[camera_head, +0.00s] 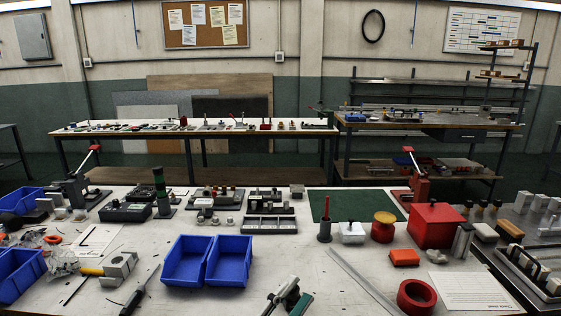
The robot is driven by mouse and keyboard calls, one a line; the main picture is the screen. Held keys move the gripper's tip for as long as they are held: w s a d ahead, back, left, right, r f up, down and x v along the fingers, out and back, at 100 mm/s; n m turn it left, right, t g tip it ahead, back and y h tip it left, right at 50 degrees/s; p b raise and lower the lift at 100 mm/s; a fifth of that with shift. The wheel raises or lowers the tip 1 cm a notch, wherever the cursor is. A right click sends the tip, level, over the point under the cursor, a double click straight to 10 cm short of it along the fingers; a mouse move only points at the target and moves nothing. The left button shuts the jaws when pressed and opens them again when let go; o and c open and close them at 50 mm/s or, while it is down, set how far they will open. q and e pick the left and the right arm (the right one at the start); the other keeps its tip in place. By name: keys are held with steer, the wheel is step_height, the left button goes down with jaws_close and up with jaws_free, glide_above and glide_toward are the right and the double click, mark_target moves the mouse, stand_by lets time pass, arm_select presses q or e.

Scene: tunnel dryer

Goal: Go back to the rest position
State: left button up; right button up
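The task names no object, only my rest position. No whole gripper can be made out in the head view. A grey-and-green item (288,298) is cut off by the bottom edge near the middle. I cannot tell whether it is part of my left gripper or a tool on the bench. Whether my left gripper is open or shut does not show. My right gripper is not in view.
The white workbench (205,305) holds two blue bins (188,262), a red box (436,226), a red ring (416,297), a green mat (355,206) and a grey metal strip (362,281). Bare bench shows between bins and strip. A long table (200,129) stands behind.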

arm_select(q)
steer(key=s+a+f+n+g+y+p, duration=0.1)
steer(key=s+a+f+n+y, duration=0.25)
steer(key=a+f+n, duration=0.5)
steer(key=s+a+f+n+y, duration=0.25)
steer(key=a+f+y, duration=0.25)
steer(key=f, duration=0.6)
steer(key=s+a+f+n+g+y+p, duration=0.1)
steer(key=s+a+f+n+g+y, duration=0.2)
steer(key=s+a+f, duration=0.6)
steer(key=s+f+n+g, duration=0.2)
steer(key=s+f+n, duration=0.1)
steer(key=s, duration=0.1)
steer(key=shift+s+a+f+y, duration=0.15)
steer(key=shift+a+f+y, duration=0.1)
steer(key=shift+y, duration=0.1)
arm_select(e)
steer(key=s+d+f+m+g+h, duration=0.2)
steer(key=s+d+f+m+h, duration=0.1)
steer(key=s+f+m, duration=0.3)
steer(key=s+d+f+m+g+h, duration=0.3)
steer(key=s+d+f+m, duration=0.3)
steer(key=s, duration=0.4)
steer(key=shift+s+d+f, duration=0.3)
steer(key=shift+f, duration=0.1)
